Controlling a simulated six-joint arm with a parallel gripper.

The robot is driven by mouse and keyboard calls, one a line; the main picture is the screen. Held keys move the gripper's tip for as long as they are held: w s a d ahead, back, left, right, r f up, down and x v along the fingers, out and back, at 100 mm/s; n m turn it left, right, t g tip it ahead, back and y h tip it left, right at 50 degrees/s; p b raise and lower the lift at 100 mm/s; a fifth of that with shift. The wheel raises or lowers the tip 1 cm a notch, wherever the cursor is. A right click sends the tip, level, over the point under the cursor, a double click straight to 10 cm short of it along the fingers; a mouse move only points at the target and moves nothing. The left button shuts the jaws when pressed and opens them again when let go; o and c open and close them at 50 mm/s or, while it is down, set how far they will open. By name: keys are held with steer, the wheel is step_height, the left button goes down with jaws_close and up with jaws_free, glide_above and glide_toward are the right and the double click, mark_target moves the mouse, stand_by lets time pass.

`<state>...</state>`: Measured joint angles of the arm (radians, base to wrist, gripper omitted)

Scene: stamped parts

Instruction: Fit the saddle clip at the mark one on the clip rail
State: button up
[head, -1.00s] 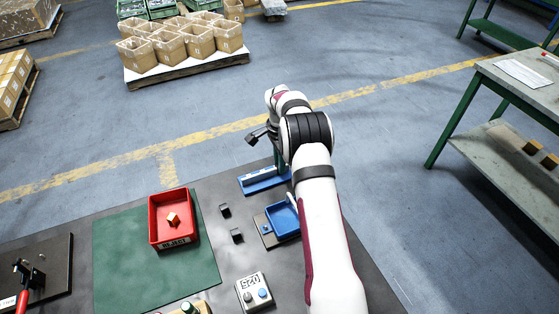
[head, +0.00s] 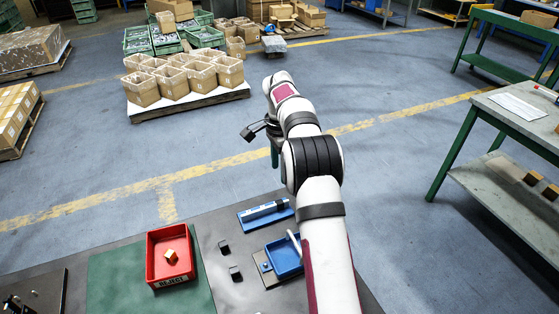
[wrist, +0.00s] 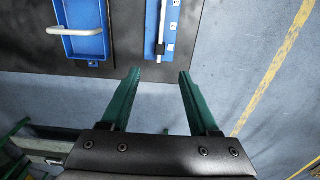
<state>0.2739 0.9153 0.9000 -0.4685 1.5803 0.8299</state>
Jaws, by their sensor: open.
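The clip rail (head: 258,213) is a light rod on a blue base behind the blue tray. In the wrist view the rail (wrist: 163,20) runs up from between my fingertips, with small printed marks along its right side. A small dark piece (wrist: 160,48), seemingly the saddle clip, sits on the rod beside the lowest mark. I cannot read that numeral surely, nor tell whether the piece is fully seated. My gripper (wrist: 158,76) is open and empty, its green fingers apart from the rail. In the head view my gripper (head: 275,158) hangs beyond the rail, partly hidden by my arm.
A blue tray (head: 283,262) with a pale curved bar stands next to the rail. Two small black pieces, one farther (head: 223,247) and one nearer (head: 235,273), lie on the dark tabletop. A red reject bin (head: 158,277) holds a small block. Beyond the table edge is open floor.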

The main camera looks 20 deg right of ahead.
step_height(320, 180, up, 3)
stand_by(0.5)
steer(key=s+a+r+n+y, duration=0.1)
steer(key=s+a+r+n, duration=0.4)
steer(key=s, duration=0.5)
steer(key=s+a+r+n, duration=0.2)
steer(key=s+a+r, duration=0.2)
steer(key=s+a, duration=0.45)
steer(key=s+a+f+n, duration=0.2)
steer(key=s, duration=0.8)
steer(key=s+a+f+n, duration=0.2)
steer(key=s+f+n, duration=0.1)
steer(key=s, duration=0.7)
steer(key=shift+a+f+y, duration=0.25)
steer(key=shift+f+y, duration=0.1)
steer(key=shift+y, duration=0.05)
